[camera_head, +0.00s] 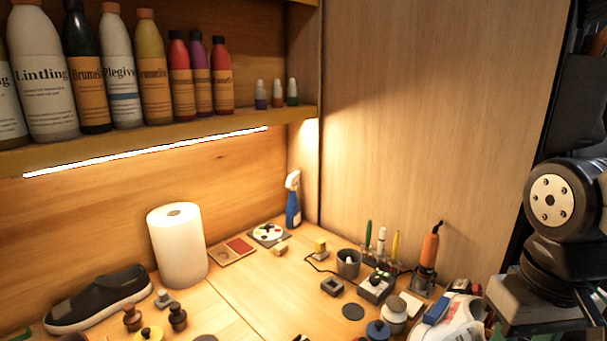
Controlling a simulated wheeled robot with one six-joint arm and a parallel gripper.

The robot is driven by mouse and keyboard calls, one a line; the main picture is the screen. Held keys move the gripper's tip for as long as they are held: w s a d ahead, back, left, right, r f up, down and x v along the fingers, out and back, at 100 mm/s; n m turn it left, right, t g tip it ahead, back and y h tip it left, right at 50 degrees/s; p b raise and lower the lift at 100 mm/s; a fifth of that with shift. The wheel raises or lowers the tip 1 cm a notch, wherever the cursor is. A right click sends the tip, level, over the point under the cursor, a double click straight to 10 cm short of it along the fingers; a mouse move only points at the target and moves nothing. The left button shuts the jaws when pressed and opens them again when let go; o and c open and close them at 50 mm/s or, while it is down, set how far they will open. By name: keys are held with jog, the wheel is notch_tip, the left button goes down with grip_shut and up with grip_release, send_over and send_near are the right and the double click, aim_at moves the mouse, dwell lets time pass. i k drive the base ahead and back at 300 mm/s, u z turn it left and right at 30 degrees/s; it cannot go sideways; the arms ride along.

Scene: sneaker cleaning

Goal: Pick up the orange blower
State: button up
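The orange blower (430,248) stands upright in a dark holder (423,280) at the right of the workbench. A dark cord shows near its top. My arm shows at the right edge of the view, apart from the blower. My gripper's fingers are not visible in this view.
A black sneaker (98,300) and a paper towel roll (178,246) stand at left. Left of the blower are upright tools (381,242), a dark cup (348,264) and a small control box (376,287). A shelf of bottles (110,134) hangs above. The bench centre (255,295) is fairly clear.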

aim_at(431, 243)
jog(key=u, duration=0.05)
jog(key=k, duration=1)
jog(key=z, duration=1.3)
jog(key=i, duration=0.65)
jog(key=u, duration=1.3)
jog(key=i, duration=0.45)
jog(key=z, duration=0.05)
